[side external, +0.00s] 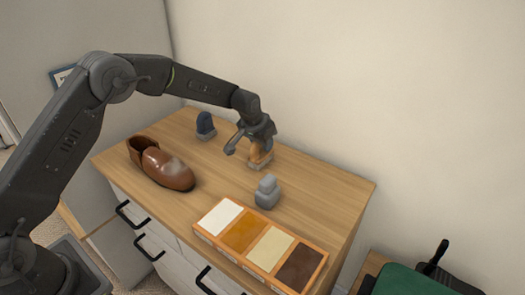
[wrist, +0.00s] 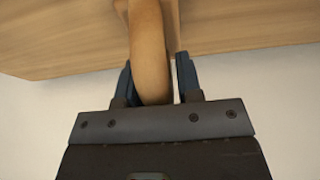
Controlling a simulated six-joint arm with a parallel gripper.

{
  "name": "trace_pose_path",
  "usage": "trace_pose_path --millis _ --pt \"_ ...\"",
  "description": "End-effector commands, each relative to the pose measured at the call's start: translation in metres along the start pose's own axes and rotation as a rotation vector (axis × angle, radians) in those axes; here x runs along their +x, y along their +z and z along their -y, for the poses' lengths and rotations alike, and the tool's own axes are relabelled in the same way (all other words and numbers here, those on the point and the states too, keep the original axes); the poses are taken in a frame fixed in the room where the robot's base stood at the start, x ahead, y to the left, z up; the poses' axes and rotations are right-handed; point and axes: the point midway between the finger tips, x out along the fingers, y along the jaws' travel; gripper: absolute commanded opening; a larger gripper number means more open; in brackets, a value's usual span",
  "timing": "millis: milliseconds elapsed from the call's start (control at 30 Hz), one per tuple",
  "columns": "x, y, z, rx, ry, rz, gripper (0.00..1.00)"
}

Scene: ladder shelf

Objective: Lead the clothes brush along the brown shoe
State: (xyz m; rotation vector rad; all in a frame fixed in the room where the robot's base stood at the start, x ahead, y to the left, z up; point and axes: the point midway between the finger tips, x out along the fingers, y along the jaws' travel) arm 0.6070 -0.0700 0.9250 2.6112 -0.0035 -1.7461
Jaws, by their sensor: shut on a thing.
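The brown shoe (side external: 167,168) lies on the wooden top of a drawer cabinet, left of the middle in the side view, with a pale dull patch on its toe. My gripper (side external: 258,145) is to the right of the shoe and apart from it. It is shut on an upright brush with an orange-brown handle (side external: 260,150) and a grey base, at or just above the top. In the wrist view a tan handle (wrist: 150,50) stands between my fingers (wrist: 157,80). I take this to be the clothes brush; its bristles are hidden there.
A grey brush-like item (side external: 267,192) stands nearer the front. An orange tray (side external: 199,233) with white, orange, cream and dark brown fields lies at the front right. Bare wood lies between shoe and gripper. A wall rises behind.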

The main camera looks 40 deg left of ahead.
Motion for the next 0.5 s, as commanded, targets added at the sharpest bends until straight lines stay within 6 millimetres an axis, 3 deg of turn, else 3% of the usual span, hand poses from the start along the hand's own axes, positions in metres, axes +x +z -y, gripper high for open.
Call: trace_pose_path --millis 500 --pt "-0.037 -0.016 0.000 0.000 0.000 -0.004 0.00"
